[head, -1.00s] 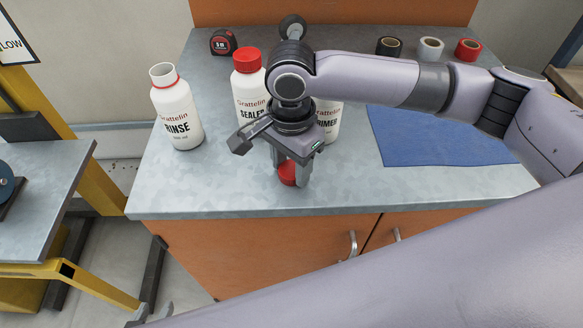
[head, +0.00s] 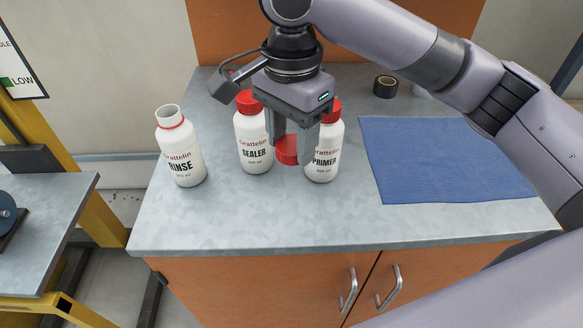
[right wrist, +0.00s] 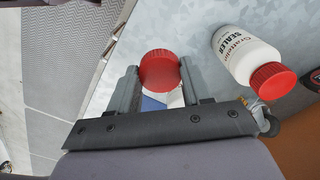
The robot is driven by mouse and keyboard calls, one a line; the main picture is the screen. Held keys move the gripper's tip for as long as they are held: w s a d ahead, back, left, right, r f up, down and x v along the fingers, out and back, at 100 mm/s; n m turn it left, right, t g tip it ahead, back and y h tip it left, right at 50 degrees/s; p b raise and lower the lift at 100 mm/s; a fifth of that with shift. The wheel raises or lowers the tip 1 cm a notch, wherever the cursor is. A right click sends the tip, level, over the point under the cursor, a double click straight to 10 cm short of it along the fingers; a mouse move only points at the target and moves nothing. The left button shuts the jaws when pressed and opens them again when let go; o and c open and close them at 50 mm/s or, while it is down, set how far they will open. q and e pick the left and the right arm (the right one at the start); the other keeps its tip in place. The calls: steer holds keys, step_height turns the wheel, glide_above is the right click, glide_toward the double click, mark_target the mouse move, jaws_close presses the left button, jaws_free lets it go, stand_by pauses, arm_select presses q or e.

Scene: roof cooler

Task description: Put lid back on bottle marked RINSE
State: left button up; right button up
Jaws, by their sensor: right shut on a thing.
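The RINSE bottle (head: 181,150) stands upright and uncapped at the left of the grey worktop in the head view, its white neck open above a red ring. The lid also shows between the fingers in the right wrist view (right wrist: 160,69). My left gripper is not in view.
The front of the worktop (head: 250,220) is clear.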

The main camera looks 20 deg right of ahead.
mark_target(292, 144)
steer(key=shift+r+p, duration=0.3)
steer(key=shift+r, duration=2)
